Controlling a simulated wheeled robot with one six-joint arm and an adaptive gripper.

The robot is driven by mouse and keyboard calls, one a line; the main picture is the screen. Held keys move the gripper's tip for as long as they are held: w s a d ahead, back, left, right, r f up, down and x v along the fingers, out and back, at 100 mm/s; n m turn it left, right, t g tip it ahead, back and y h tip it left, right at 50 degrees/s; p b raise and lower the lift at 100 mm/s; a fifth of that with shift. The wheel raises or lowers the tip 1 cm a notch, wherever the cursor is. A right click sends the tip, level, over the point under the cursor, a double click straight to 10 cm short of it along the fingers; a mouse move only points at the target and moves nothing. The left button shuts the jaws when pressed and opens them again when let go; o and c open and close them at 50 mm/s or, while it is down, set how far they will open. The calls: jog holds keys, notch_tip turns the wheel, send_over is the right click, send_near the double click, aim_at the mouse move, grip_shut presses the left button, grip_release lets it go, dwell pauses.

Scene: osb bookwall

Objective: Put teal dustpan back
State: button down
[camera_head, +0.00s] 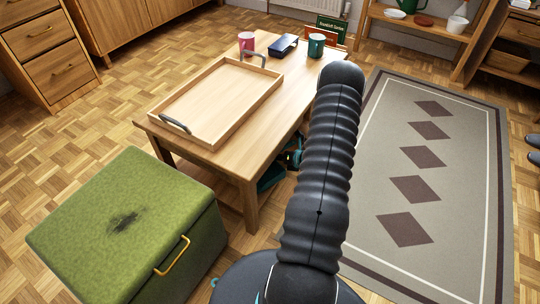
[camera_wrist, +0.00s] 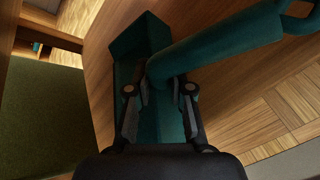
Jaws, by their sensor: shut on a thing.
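The teal dustpan (camera_wrist: 215,45) fills the upper middle of the wrist view, its handle running to the upper right and ending in a loop. My gripper (camera_wrist: 160,92) is shut on the dustpan, with a finger on each side of the handle near the pan. In the head view a small teal part of the dustpan (camera_head: 270,178) shows low beside the wooden table (camera_head: 222,160), next to a table leg. My arm hides most of the gripper there.
A green ottoman (camera_head: 100,215) stands at the left front. A patterned rug (camera_head: 455,160) lies clear at the right.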

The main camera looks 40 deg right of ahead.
jog(key=shift+s+d+f, duration=0.25)
jog(key=shift+f, duration=0.05)
jog(key=shift+a, duration=0.15)
jog(key=shift+w+f, duration=0.1)
jog(key=shift+f, duration=0.1)
jog(key=c, duration=1)
grip_release()
jog(key=shift+r, duration=0.1)
jog(key=shift+c, duration=0.2)
